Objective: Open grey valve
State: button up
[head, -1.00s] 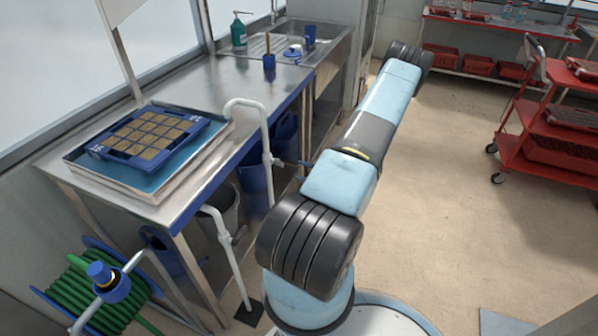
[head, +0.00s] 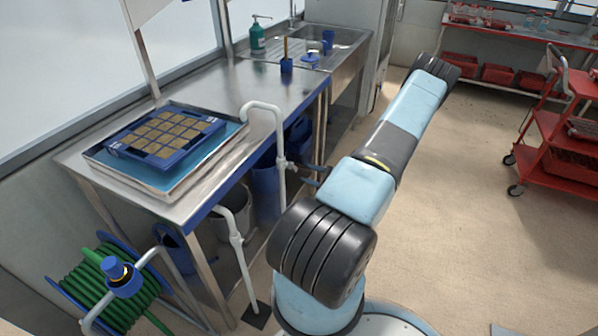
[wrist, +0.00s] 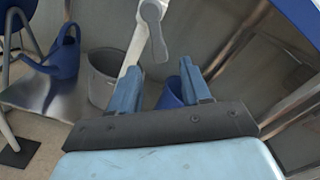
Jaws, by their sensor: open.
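The grey valve shows in the wrist view as a grey lever (wrist: 157,38) on a white pipe (wrist: 137,42), at the top centre. It hangs ahead of my gripper (wrist: 162,72), roughly between the lines of its two blue fingers. The fingers are spread apart with nothing between them, and they do not appear to touch the lever. In the head view the white pipe (head: 280,135) rises beside the bench edge. My gripper (head: 308,174) is just right of its fitting, partly hidden behind my arm.
A steel bench (head: 240,82) carries a tray with a blue seed tray (head: 118,147). Blue watering cans (wrist: 63,60) and a grey bucket (wrist: 98,78) stand below. A green hose reel (head: 85,285) is at lower left. Open floor lies right, before a red trolley (head: 560,165).

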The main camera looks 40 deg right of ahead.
aim_at(293, 167)
jog(key=shift+x, duration=2.55)
grip_shut()
